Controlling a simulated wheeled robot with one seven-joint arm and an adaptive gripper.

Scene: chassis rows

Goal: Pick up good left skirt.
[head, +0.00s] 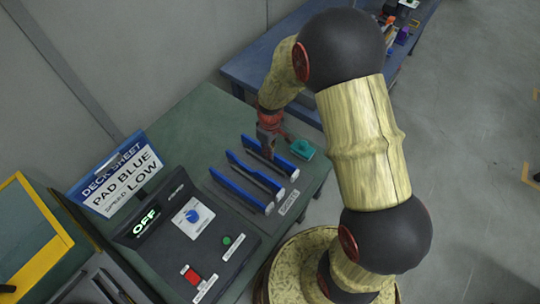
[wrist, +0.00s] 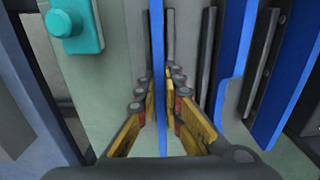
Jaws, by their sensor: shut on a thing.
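Several thin blue skirts stand on edge side by side in a dark slotted rack (head: 279,211) on the green table. My gripper (head: 268,143) is at the one farthest back, a blue skirt (head: 280,163). In the wrist view my yellow-and-black fingers (wrist: 160,105) are shut on this skirt, seen edge-on as a thin blue strip (wrist: 158,45). The skirt still stands in the rack area. A second skirt (head: 254,174) and a third skirt (head: 239,190) stand apart from it. I cannot read any left or good marking on the skirts.
A teal object (head: 303,149) lies close behind the held skirt. A black control box (head: 190,228) with an OFF display, a blue knob and a red switch stands in front. A blue bench (head: 262,62) is behind.

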